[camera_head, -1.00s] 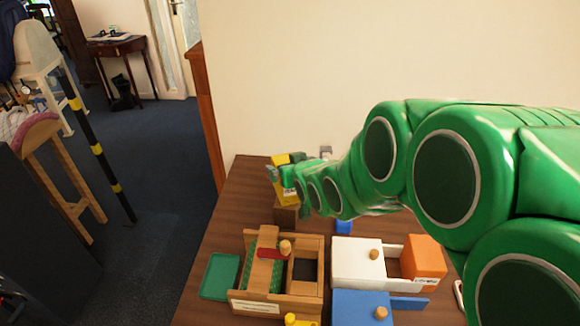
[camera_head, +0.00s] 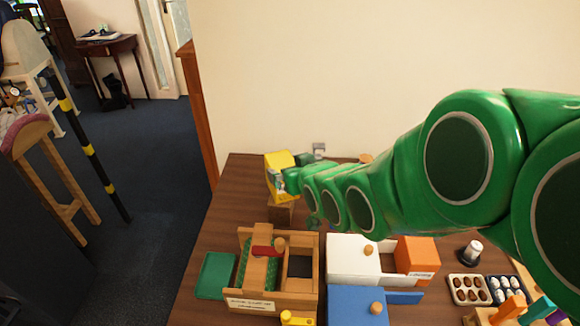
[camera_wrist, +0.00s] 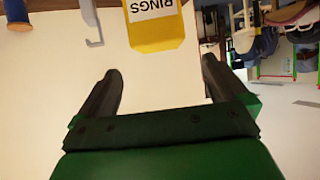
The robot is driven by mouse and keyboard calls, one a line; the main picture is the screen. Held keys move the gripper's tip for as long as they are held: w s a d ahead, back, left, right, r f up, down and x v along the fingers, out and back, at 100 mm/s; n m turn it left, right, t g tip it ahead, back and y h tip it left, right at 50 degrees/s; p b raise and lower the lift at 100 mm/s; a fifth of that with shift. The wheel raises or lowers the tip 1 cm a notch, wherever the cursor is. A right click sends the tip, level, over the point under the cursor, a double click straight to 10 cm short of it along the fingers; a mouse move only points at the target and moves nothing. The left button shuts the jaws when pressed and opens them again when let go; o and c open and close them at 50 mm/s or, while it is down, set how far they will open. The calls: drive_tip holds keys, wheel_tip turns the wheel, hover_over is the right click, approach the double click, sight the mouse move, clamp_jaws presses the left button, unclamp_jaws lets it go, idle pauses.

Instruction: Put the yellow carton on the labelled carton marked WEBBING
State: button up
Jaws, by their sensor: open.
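No WEBBING label is readable. In the wrist view the yellow carton (camera_wrist: 156,28) shows a white label reading RINGS. My gripper (camera_wrist: 161,70) is open and empty, with the yellow carton beyond its fingertips and a gap between them. In the head view my gripper is just right of the carton.
A wooden box (camera_head: 248,298) with compartments, a green tray (camera_head: 215,276), a white box (camera_head: 350,262) and a blue box (camera_head: 357,308) fill the front. An orange block (camera_head: 416,254) and an egg-like tray (camera_head: 468,290) lie to the right. A wall stands behind.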

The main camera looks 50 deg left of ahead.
drive_tip(key=shift+v, duration=1.95)
drive_tip(key=shift+w, duration=0.1)
